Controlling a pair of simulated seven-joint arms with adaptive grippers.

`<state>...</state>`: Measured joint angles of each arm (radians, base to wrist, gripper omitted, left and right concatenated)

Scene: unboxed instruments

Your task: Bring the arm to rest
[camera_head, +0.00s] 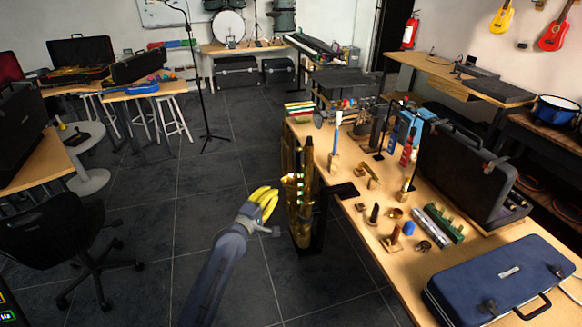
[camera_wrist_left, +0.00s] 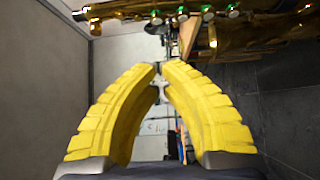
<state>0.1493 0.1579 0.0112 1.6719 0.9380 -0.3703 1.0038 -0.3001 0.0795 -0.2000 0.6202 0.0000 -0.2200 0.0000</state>
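My left arm (camera_head: 222,265) reaches in from the bottom of the head view. Its yellow-fingered left gripper (camera_head: 268,200) is just left of a brass saxophone (camera_head: 299,215), over the floor. In the left wrist view the curved fingers of the left gripper (camera_wrist_left: 160,68) arch together and their tips meet, with nothing between them. The saxophone (camera_wrist_left: 220,22) crosses the top of that view, apart from the fingers. My right gripper is not in view.
A wooden table (camera_head: 345,205) with several small instrument parts, an open black case (camera_head: 465,175) and a closed blue case (camera_head: 500,280) stands right. A black chair (camera_head: 70,235) and microphone stand (camera_head: 203,100) are left. Dark tiled floor (camera_head: 150,215) between is clear.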

